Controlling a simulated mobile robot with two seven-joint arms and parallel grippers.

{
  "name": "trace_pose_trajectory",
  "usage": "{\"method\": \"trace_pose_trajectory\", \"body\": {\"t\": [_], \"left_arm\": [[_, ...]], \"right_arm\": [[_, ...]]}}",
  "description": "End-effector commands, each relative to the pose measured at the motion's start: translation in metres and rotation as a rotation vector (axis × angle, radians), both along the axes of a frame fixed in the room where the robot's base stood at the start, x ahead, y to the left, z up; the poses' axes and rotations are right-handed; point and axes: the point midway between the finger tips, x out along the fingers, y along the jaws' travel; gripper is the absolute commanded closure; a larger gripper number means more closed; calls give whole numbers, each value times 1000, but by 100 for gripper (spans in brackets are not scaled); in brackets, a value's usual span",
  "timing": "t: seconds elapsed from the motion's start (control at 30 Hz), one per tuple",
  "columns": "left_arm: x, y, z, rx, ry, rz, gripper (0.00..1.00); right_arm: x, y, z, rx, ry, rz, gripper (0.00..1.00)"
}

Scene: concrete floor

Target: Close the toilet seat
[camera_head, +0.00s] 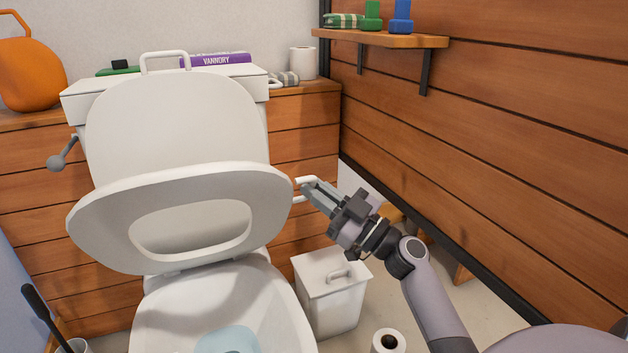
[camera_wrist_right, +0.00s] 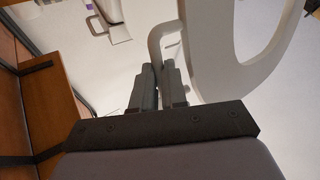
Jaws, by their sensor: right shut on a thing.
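The white toilet seat ring (camera_head: 98,222) is tilted partway, its front edge raised above the bowl (camera_head: 160,305). The white lid (camera_head: 175,120) stands upright behind it, leaning against the tank, with a loop handle (camera_head: 163,55) on its top edge. My right gripper (camera_head: 308,186) is at the right side of the seat, shut on the small white side handle (camera_head: 298,200) of the seat. In the right wrist view, the fingers (camera_wrist_right: 157,75) close around this handle (camera_wrist_right: 158,38), and the seat ring (camera_wrist_right: 215,50) curves to the right. My left gripper is not in view.
A white bin (camera_head: 330,290) and a paper roll (camera_head: 388,342) stand on the floor right of the toilet. A brush (camera_head: 42,312) is at the lower left. The wooden wall and a shelf (camera_head: 385,40) bound the right.

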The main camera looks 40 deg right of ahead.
Motion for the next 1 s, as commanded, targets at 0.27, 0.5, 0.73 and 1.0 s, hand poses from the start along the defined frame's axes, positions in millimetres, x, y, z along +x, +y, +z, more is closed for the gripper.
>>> {"method": "trace_pose_trajectory", "body": {"t": [0.27, 0.5, 0.73, 1.0], "left_arm": [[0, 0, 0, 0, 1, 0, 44], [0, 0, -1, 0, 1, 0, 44], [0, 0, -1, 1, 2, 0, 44], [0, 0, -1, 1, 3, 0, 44]], "right_arm": [[-4, 2, -6, -7, -10, 1, 100], [-4, 2, -6, -7, -10, 0, 65], [-4, 1, -4, -6, -13, -2, 62], [-22, -6, -14, -2, -11, -5, 62]]}}
